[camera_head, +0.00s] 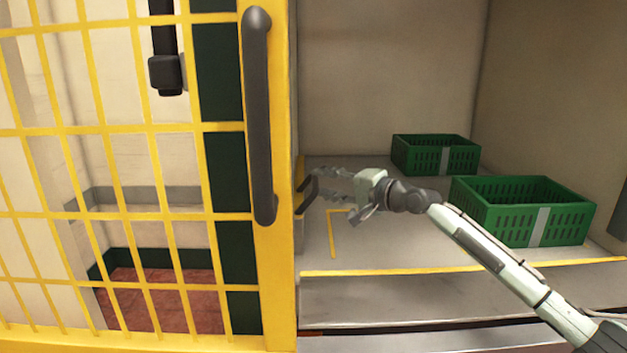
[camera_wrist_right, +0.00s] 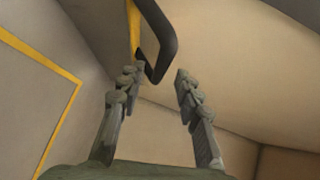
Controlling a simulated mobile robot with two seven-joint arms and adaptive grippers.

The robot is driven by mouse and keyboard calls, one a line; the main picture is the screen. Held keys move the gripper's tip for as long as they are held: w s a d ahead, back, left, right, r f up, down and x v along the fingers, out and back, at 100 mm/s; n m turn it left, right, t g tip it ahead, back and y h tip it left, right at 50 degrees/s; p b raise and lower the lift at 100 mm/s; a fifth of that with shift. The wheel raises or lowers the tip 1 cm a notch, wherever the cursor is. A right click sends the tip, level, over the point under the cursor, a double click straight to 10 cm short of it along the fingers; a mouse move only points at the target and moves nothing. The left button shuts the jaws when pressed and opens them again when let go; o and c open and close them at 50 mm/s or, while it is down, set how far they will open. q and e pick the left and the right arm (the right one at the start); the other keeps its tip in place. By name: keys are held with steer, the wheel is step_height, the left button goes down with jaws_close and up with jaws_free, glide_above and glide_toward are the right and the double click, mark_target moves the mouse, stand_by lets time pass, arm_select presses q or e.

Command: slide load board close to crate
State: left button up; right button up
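A black bracket-shaped handle (camera_head: 308,193) shows at the left end of the grey shelf, beside the yellow door post. It sits on a narrow yellow-edged panel (camera_head: 299,172), perhaps the load board, mostly hidden by the post. My right gripper (camera_head: 322,185) is open and empty, its fingers pointing left toward the handle. In the right wrist view the handle (camera_wrist_right: 168,45) lies just beyond and between the spread fingertips (camera_wrist_right: 155,80); contact cannot be told. A green crate (camera_head: 523,212) stands on the shelf at right, a second green crate (camera_head: 436,155) behind it. My left gripper is not in view.
A yellow mesh door (camera_head: 110,130) with a long grey handle (camera_head: 258,115) fills the left. Yellow tape (camera_head: 332,235) marks a corner on the shelf, and a yellow line (camera_head: 400,271) runs along its front. The shelf between the panel and the crates is clear except for my right arm.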

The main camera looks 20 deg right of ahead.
mark_target(315, 178)
steer(key=shift+x, duration=1.9)
jaws_close()
